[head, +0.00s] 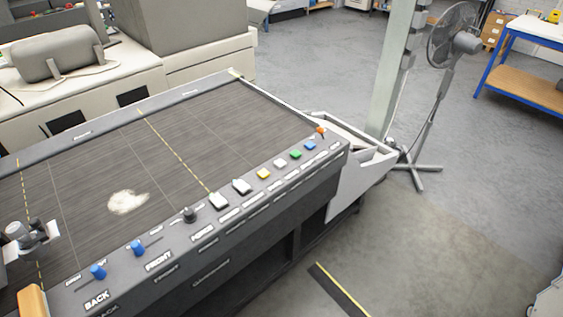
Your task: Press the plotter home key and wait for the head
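The plotter is a long dark table (100,165) with a control strip (225,222) along its near edge. The strip carries a row of square keys: two larger white keys (219,201), a yellow key (263,174), a smaller white key (280,164), a green key (295,154) and a blue key (309,146). The small labels beside them are too small to read, so I cannot tell which is the home key. A grey mechanism with white parts (30,237), perhaps the plotter head, sits at the left picture edge. Neither gripper is clearly in view.
Two blue knobs (138,248) and a black knob (190,214) stand on the strip, near BACK and FRONT labels. A pale patch (127,202) lies on the bed. A pedestal fan (455,45) and a pale post (395,70) stand beyond. Floor at right is mostly clear.

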